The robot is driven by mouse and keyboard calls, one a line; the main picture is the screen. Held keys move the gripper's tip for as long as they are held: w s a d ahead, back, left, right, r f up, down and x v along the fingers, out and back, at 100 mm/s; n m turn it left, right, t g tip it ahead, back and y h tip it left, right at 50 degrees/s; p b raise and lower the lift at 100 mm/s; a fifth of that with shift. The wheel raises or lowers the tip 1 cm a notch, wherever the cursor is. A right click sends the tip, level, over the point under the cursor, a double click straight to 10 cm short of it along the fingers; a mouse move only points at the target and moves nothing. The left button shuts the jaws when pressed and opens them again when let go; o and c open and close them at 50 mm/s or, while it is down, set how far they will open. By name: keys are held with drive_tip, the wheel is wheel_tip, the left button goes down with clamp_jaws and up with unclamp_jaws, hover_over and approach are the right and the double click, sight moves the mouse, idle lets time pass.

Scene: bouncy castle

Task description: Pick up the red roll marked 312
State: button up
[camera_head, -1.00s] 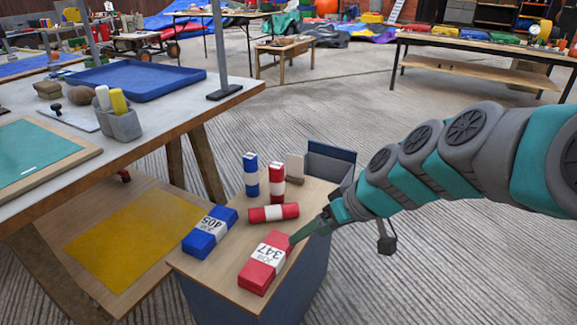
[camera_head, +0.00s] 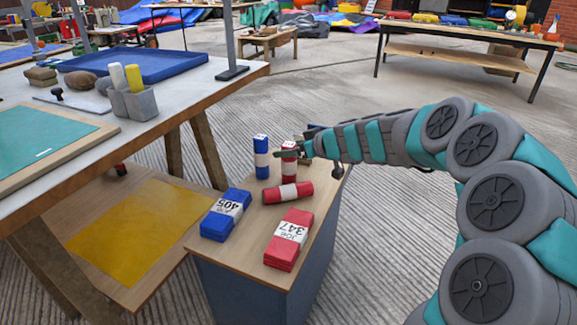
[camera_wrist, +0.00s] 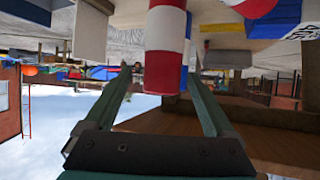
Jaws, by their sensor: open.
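A red roll with a white band (camera_head: 289,164) stands upright on the small cabinet top, partly hidden by my gripper. A second red roll (camera_head: 290,192) with a white band lies on its side in front of it. No 312 is readable on either. My gripper (camera_head: 285,153) is open at the upper part of the standing red roll, with a finger crossing in front of it. In the upside-down wrist view, the standing red roll (camera_wrist: 166,55) appears between the directions of the two open fingers (camera_wrist: 160,78). I cannot tell how deep it sits between them.
A blue roll (camera_head: 261,158) stands close left of the standing red roll. A blue pack marked 405 (camera_head: 226,214) and a red pack marked 347 (camera_head: 289,239) lie nearer on the cabinet top (camera_head: 252,250). A workbench (camera_head: 180,102) is at left.

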drive_tip(key=x, duration=0.4)
drive_tip(key=shift+a+f, duration=0.1)
drive_tip(key=shift+f, duration=0.1)
clamp_jaws()
idle(0.6)
